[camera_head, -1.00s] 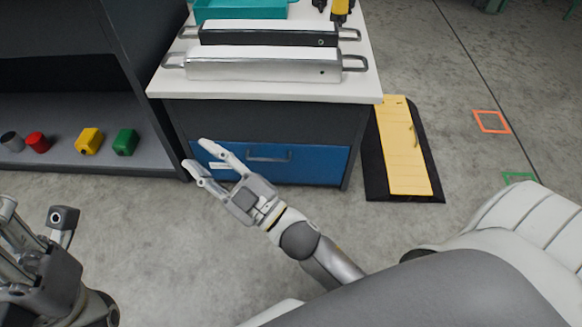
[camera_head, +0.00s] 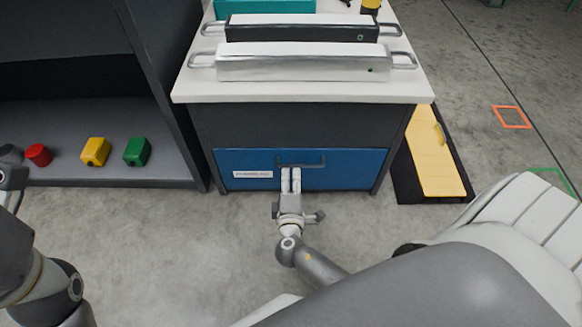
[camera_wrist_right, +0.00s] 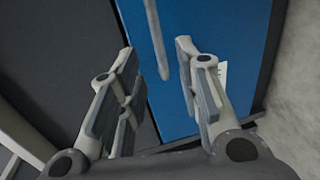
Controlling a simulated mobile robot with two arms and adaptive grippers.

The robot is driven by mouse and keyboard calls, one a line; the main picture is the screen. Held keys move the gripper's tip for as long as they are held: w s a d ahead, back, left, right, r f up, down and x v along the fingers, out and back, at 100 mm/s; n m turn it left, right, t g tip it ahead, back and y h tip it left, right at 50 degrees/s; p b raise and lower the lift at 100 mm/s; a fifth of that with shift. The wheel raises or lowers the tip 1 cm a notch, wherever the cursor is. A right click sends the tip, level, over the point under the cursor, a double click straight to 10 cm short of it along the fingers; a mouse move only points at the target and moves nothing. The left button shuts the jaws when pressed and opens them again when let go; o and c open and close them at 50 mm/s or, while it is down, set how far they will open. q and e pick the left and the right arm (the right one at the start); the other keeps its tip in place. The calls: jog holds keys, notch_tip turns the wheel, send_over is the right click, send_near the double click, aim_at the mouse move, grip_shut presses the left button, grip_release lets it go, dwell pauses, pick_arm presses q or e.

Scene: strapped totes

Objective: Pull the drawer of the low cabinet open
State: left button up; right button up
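The low cabinet (camera_head: 300,125) has a white top and dark body. Its blue drawer (camera_head: 350,170) looks flush with the front. A dark bar handle (camera_head: 308,163) crosses the drawer's upper middle, and a white label (camera_head: 253,174) sits to its left. My right gripper (camera_head: 291,176) is at the drawer front, just below the handle's left part. In the right wrist view my right gripper (camera_wrist_right: 157,55) is open, and the handle (camera_wrist_right: 156,35) shows between its fingers, with gaps either side. My left gripper (camera_head: 12,180) is cut off at the left edge, its fingers unclear.
Silver-and-black handled cases (camera_head: 300,65) and a teal tote (camera_head: 262,7) sit on the cabinet top. A dark shelf (camera_head: 80,172) with coloured parts stands close on the left. A yellow-and-black board (camera_head: 432,160) lies right of the cabinet. The floor in front is clear.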

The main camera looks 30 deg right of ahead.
aim_at(291, 165)
jog(key=b+x, duration=0.1)
jog(key=x, duration=0.6)
jog(key=shift+b, duration=0.35)
grip_shut()
jog(key=shift+a, duration=0.1)
